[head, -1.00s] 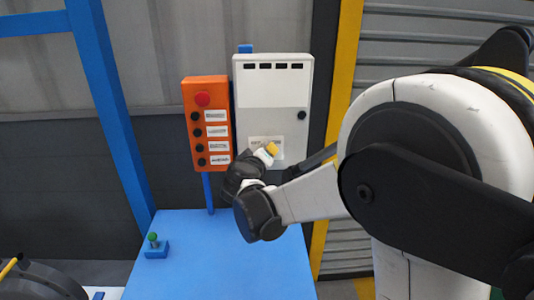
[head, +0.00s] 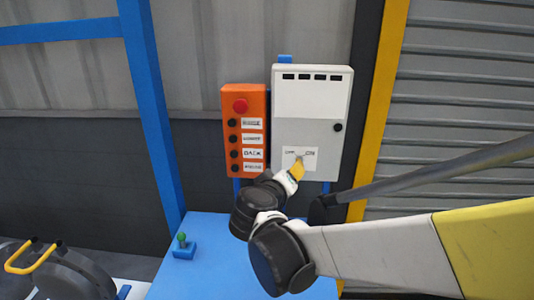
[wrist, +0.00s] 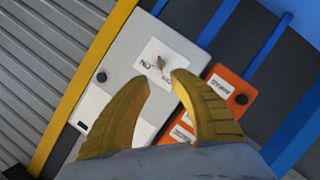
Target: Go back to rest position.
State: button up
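My gripper (head: 297,171) is in front of the lower part of the white control box (head: 310,110), by its switch label (head: 300,152). In the wrist view my gripper's two yellow fingers (wrist: 160,100) stand apart with nothing between them. Beyond their tips, the small switch (wrist: 161,63) sits on the white label. A clear gap between tips and switch cannot be judged exactly. My arm reaches in from the right in the head view.
An orange button panel (head: 244,130) with a red button stands left of the white box. A blue table (head: 215,260) lies below, with a small green-topped joystick (head: 183,246). A blue post (head: 155,110) rises at left. A yellow post (head: 378,120) and shutter are at right.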

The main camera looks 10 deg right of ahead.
jog(key=s+d+f+m+g+y+b, duration=0.1)
jog(key=s+d+f+g+y, duration=0.2)
jog(key=s, duration=0.6)
jog(key=s+d+f+m+g+y, duration=0.15)
jog(key=s+d+f, duration=0.3)
jog(key=s, duration=0.45)
jog(key=s+a+f+m+g+y, duration=0.1)
jog(key=s+a+f+y, duration=0.1)
jog(key=s, duration=0.4)
jog(key=shift+s+b, duration=0.3)
jog(key=shift+s, duration=0.05)
jog(key=shift+a+y, duration=0.1)
jog(key=shift+y, duration=0.15)
